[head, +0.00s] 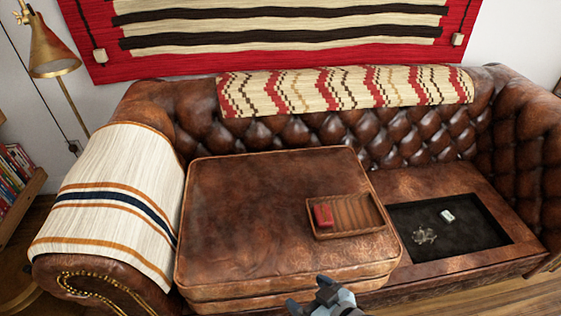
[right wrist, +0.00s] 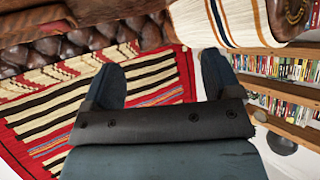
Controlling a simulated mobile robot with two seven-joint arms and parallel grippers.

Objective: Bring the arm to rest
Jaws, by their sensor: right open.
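My right gripper (head: 309,294) is at the bottom edge of the head view, in front of the sofa's front edge. Its jaws are open and nothing is between them. In the right wrist view the two dark fingers (right wrist: 161,65) stand well apart, with only background between them. My left gripper is in neither view.
A brown leather sofa (head: 240,215) fills the view. On its raised cushion sits a wooden tray (head: 358,233) holding a red item (head: 323,215). Right of it, a dark recess (head: 470,235) holds a small white object (head: 447,215) and a clear or metallic item (head: 424,236). A brass lamp (head: 50,48) stands left.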

